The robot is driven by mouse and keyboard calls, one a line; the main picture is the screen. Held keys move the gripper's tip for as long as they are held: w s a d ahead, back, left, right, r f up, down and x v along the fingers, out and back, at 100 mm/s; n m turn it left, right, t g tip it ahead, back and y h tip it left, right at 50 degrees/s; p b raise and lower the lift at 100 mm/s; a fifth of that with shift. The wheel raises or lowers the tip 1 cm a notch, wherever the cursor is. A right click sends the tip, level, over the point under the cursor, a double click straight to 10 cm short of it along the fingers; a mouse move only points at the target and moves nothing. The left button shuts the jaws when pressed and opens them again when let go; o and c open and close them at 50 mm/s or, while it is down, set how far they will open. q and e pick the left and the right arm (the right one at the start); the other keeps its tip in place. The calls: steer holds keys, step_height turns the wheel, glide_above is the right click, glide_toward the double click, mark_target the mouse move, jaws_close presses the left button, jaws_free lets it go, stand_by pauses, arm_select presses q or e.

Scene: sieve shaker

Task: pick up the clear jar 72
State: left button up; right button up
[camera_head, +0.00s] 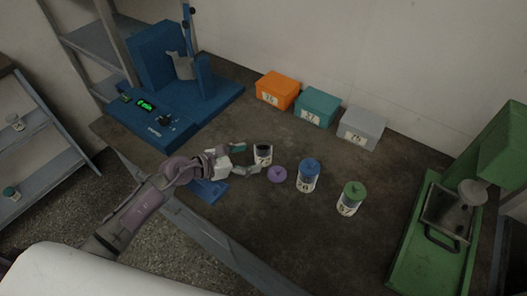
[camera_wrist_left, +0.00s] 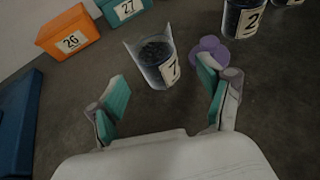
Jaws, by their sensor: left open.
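The clear jar (camera_head: 263,155) stands upright and lidless on the dark table, with dark contents and a white label. In the left wrist view the jar (camera_wrist_left: 153,62) shows a "7" on its label; the rest of the number is not readable. My left gripper (camera_head: 246,160) is open, just left of the jar in the head view. In the left wrist view its two teal-padded fingers (camera_wrist_left: 168,92) are spread wide, and the jar stands ahead of the gap between them, apart from both pads. My right gripper is not in view.
A purple lid (camera_head: 277,174) lies close to the jar, near one finger. A blue-lidded jar (camera_head: 308,175) and a green-lidded jar (camera_head: 350,198) stand to the right. Orange (camera_head: 278,90), teal (camera_head: 316,107) and grey (camera_head: 361,128) boxes line the back. Blue (camera_head: 180,95) and green (camera_head: 440,235) machines flank the table.

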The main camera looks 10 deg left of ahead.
mark_target(256, 154)
arm_select(q)
steer(key=x, duration=0.3)
steer(key=p+x, duration=0.1)
steer(key=x, duration=0.1)
steer(key=shift+w+r, duration=0.25)
steer(key=shift+r, duration=0.15)
steer(key=shift+w+d+f, duration=0.25)
steer(key=c, duration=1.3)
